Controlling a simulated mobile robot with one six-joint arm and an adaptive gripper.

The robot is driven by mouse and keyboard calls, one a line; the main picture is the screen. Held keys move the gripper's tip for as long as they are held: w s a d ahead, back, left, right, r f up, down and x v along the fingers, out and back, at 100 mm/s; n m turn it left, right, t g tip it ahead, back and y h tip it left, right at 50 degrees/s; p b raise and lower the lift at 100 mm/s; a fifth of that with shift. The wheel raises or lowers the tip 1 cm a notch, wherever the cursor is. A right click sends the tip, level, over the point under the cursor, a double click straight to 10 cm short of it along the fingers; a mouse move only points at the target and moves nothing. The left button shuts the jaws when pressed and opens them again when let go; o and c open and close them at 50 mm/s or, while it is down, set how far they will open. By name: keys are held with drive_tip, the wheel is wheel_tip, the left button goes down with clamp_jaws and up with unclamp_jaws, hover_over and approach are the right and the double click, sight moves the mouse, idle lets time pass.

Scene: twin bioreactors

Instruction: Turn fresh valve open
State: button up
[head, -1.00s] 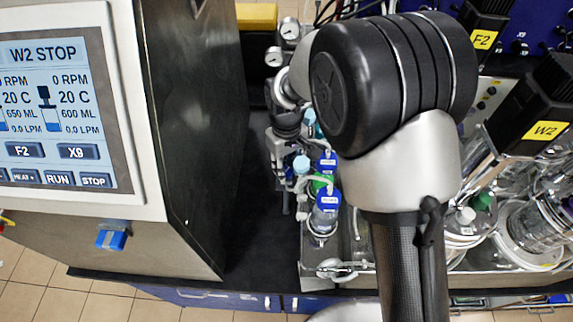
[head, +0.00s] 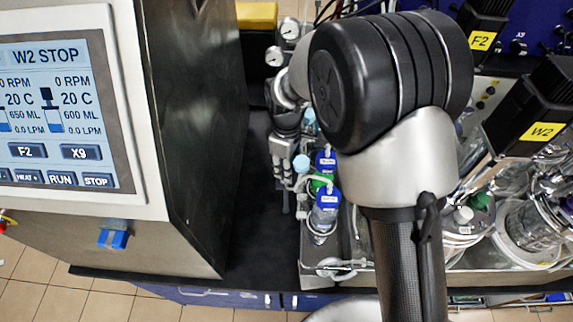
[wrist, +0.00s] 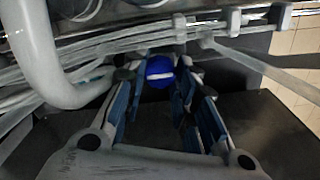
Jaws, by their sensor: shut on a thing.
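A round blue valve knob (wrist: 160,74) with a white bar across it shows at the upper middle of the wrist view, below a bundle of clear tubes. I take it for the fresh valve; no label on it is readable. My gripper (wrist: 158,84) has its blue-padded fingers on either side of the knob and is shut on it. In the head view my gripper (head: 285,178) points down at the left side of the bottle rack, and the knob is hidden there.
Blue-capped bottles (head: 326,205) stand just right of my gripper. A control cabinet with a screen (head: 60,110) reading W2 STOP stands at the left. Glass vessels (head: 530,225) are at the right. Dark bench (head: 255,235) is clear between cabinet and rack.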

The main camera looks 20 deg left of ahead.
idle(0.3)
drive_tip(key=o, duration=1.1)
drive_tip(key=shift+c, duration=0.2)
drive_tip(key=shift+r, duration=0.1)
wheel_tip(320, 180, up, 12)
drive_tip(key=shift+s, duration=0.1)
